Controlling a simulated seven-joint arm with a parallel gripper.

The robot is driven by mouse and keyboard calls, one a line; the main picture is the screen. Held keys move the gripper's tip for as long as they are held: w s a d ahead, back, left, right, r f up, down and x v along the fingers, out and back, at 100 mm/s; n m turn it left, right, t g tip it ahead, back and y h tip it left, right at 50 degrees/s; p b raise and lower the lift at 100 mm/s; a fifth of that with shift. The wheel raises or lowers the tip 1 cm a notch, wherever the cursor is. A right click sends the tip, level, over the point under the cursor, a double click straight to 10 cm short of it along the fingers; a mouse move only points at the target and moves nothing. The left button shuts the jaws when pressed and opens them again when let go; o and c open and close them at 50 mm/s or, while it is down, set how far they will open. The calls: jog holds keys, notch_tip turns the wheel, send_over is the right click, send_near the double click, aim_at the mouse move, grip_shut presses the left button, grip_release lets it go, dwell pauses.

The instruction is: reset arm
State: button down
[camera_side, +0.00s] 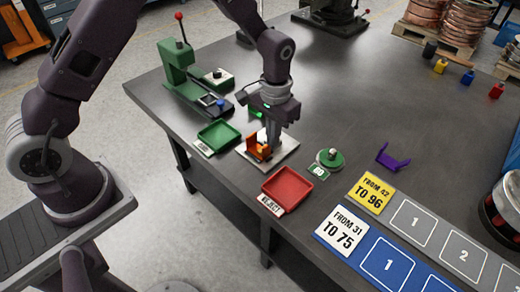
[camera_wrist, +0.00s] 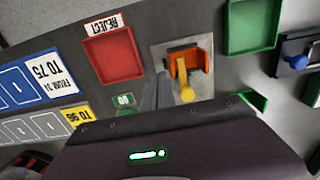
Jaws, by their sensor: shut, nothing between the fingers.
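My gripper (camera_side: 268,148) is in the middle of the table's near side, pointing down, with its fingers together and nothing between them. In the wrist view its fingers (camera_wrist: 157,92) show as a closed dark pair. An orange holder with a yellow part (camera_side: 256,151) stands on a pale square plate (camera_side: 284,156), right beside the fingers. In the wrist view the orange holder (camera_wrist: 191,64) is just right of the fingers, apart from them in the picture. I cannot tell exactly how high the fingertips are above the plate.
A red tray (camera_side: 288,187) labelled REJECT and a green tray (camera_side: 217,135) flank the plate. A green press (camera_side: 178,68) stands behind. A round green stand (camera_side: 329,159) and purple bracket (camera_side: 393,160) lie to the right, near numbered mats (camera_side: 410,222). The table's middle back is clear.

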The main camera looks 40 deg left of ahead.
jog(key=shift+r, duration=0.75)
